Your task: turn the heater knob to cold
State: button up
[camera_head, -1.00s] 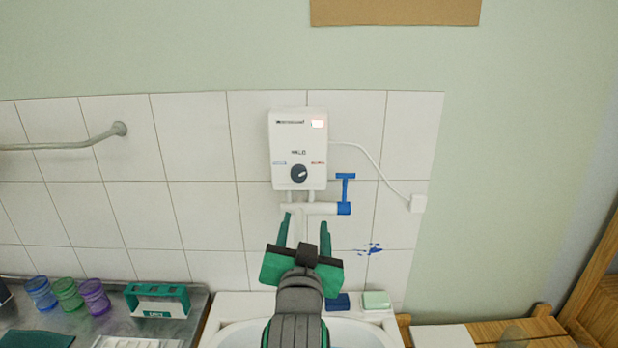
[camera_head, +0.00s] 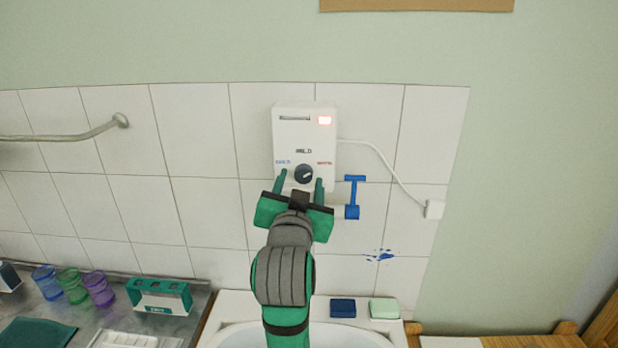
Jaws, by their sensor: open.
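The white heater box (camera_head: 304,128) hangs on the tiled wall, with a red lit window at its top right. Its dark round knob (camera_head: 303,173) sits low on the front, between a blue label at left and a red label at right. A pale pointer mark on the knob points up and to the right, toward the red label. My gripper (camera_head: 301,180) is open, with its two green fingers on either side of the knob's lower part. I cannot tell whether the fingers touch it. My gripper's body hides the heater's underside.
A white cable runs to a wall socket (camera_head: 433,209). Below is a sink (camera_head: 240,306) with a blue block (camera_head: 342,307) and a pale green block (camera_head: 384,308). Coloured cups (camera_head: 73,286) stand at left.

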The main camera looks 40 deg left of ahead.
jog(key=shift+w+a, duration=0.25)
jog(key=shift+w, duration=0.25)
jog(key=shift+w+d, duration=0.1)
jog(key=shift+w, duration=0.05)
jog(key=shift+w, duration=0.1)
jog(key=c, duration=1)
jog(key=shift+c, duration=0.2)
